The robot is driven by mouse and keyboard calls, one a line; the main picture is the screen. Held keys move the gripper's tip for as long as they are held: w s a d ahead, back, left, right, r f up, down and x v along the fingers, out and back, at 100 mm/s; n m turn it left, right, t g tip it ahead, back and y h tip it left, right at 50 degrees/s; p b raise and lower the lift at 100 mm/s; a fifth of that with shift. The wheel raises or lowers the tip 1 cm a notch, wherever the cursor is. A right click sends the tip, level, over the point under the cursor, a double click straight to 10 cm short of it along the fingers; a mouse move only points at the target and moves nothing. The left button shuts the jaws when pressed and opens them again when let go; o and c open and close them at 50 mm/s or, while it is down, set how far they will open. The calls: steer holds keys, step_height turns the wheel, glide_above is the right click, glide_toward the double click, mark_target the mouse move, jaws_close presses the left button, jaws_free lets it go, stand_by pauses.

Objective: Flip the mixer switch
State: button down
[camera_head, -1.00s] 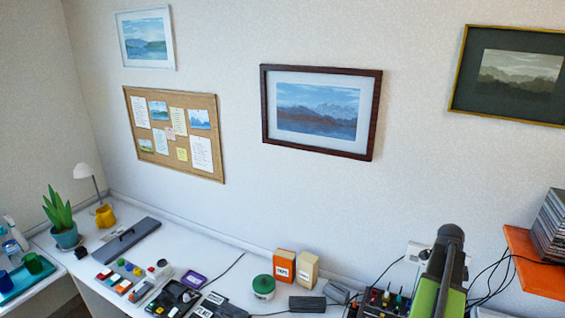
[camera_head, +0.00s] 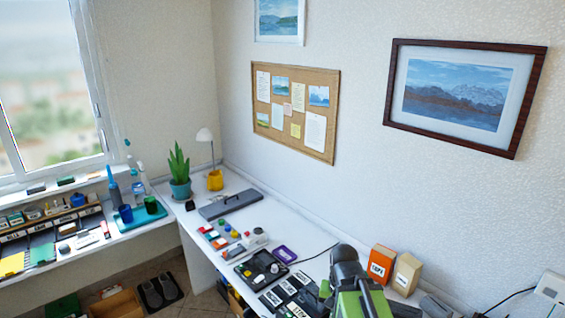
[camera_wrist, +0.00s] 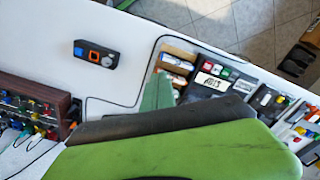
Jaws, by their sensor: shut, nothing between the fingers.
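The panel that looks like the mixer (camera_wrist: 30,108) is a dark reddish-brown unit with several coloured knobs at the left edge of the wrist view, partly cut off. I cannot make out its switch. It is not visible in the head view. My gripper (camera_wrist: 158,92) shows in the wrist view as a narrow grey-green tip, shut and empty, above the white desk and well to the right of the panel. My green and black arm shows at the bottom of the head view and hides part of the desk.
A black cable (camera_wrist: 88,112) runs nearby. Orange (camera_head: 381,264) and tan (camera_head: 406,273) boxes stand by the wall. A plant (camera_head: 180,172) and lamp stand farther back.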

steer(key=n, duration=0.3)
steer(key=shift+s+n, duration=0.2)
steer(key=shift+n, duration=0.1)
